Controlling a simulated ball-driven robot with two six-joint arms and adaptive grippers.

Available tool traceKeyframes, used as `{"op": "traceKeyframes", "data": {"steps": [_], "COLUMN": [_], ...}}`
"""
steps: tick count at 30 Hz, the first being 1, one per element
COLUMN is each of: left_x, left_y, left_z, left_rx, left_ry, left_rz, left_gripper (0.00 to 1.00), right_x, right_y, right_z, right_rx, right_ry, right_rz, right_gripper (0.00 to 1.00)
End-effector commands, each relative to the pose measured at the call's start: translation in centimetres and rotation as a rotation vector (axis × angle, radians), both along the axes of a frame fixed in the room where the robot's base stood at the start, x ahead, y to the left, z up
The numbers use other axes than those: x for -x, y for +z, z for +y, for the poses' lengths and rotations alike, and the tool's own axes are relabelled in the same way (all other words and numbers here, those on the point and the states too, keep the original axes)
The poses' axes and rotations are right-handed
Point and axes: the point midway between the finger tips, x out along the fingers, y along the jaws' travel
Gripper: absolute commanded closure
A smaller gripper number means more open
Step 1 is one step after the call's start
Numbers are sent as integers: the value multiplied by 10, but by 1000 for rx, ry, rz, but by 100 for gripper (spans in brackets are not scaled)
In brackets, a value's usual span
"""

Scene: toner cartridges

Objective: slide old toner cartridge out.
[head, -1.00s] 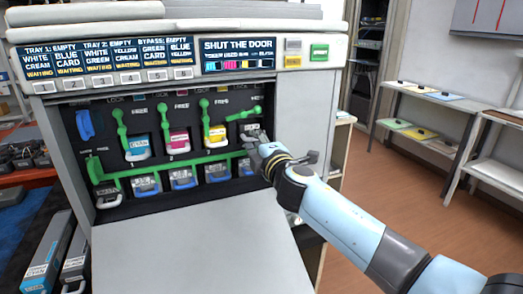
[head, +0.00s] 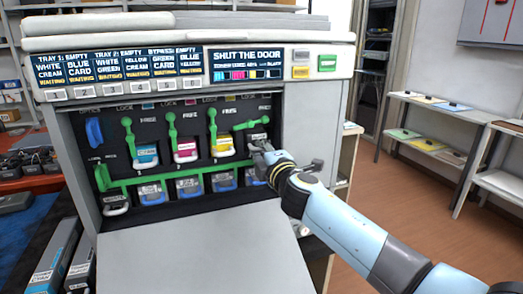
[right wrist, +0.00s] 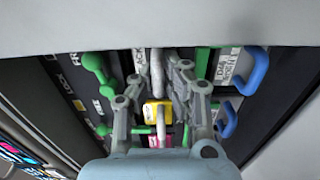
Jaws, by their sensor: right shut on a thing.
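The open grey printer (head: 190,255) has a row of toner cartridges: cyan (head: 146,156), magenta (head: 186,150), yellow (head: 223,147) and a fourth at the right (head: 259,137), mostly hidden by my gripper. My right gripper (head: 262,147) is shut at the fourth cartridge, on its pale handle (right wrist: 157,70), which shows between the fingers in the right wrist view. The fourth green lever (head: 253,124) lies nearly level, while the other three hang upright. The cartridge's body is hidden, so I cannot tell how far it sits in its slot. My left gripper is out of view.
A long green bar (head: 175,181) crosses below the cartridges, above several blue-handled units (head: 189,187). The lowered door juts out in front. The panel screen (head: 245,63) reads "SHUT THE DOOR". Open floor lies at the right.

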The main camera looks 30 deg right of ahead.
Motion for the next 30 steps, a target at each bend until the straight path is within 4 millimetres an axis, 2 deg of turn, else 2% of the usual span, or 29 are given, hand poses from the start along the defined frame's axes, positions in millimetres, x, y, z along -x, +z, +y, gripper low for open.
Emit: {"op": "traceKeyframes", "data": {"steps": [5,8,30], "left_x": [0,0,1], "left_y": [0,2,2], "left_z": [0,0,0], "left_rx": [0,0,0], "left_ry": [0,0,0], "left_rz": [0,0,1], "left_gripper": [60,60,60], "right_x": [0,8,94], "right_y": [4,2,1], "right_z": [1,3,23], "right_rx": [1,1,2], "right_ry": [2,2,2], "right_rz": [-6,-4,-3], "right_gripper": [100,100,100]}}
